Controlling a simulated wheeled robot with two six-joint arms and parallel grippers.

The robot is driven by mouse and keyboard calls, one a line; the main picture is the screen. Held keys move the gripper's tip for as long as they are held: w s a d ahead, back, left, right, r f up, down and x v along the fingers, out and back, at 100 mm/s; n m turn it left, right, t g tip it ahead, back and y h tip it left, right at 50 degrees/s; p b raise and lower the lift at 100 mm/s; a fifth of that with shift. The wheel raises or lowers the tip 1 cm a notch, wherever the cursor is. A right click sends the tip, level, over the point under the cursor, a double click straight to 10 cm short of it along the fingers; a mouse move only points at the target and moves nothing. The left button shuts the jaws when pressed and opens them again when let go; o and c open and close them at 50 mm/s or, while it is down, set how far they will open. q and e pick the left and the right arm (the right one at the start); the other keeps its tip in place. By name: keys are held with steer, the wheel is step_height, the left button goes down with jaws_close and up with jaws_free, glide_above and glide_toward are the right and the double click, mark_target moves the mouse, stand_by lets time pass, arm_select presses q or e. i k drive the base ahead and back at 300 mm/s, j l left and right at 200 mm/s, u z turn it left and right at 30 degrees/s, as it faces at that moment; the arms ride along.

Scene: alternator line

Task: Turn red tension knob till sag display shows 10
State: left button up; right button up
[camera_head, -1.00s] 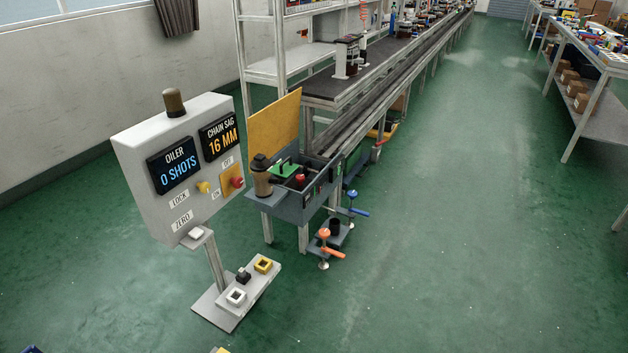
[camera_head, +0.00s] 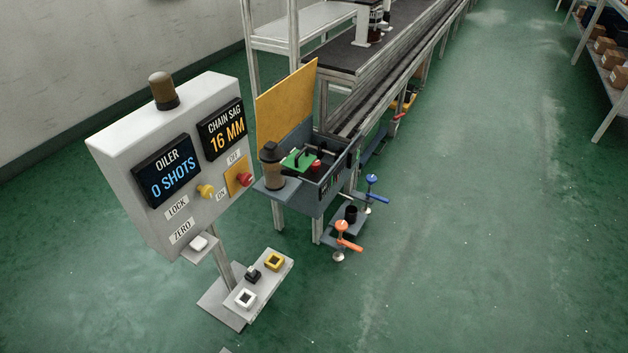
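The chain sag display (camera_head: 224,129) on the grey control box reads 16 MM. A small red knob (camera_head: 315,166) stands up inside the open grey bin at the end of the line, beside a green part. Another red knob (camera_head: 244,179) sits on a yellow plate on the control box, by the OFF and ON labels. Neither red knob carries a readable tension label. Neither of my grippers shows in the head view.
The control box (camera_head: 125,150) also has an oiler display (camera_head: 167,169) reading 0 SHOTS. A pedal plate (camera_head: 277,287) lies at its foot. Orange-handled (camera_head: 345,241) and blue-handled (camera_head: 371,194) clamps stand low by the bin (camera_head: 340,182). Green floor is clear on the right.

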mark_target(315, 166)
steer(key=i+l+u, duration=0.1)
steer(key=u, duration=0.8)
steer(key=i+l+u, duration=0.25)
steer(key=l+u, duration=0.15)
steer(key=l, duration=0.3)
steer(key=i+l+u, duration=0.1)
steer(key=l+u, duration=0.3)
steer(key=l, duration=0.3)
steer(key=l+u, duration=0.4)
steer(key=l, duration=0.35)
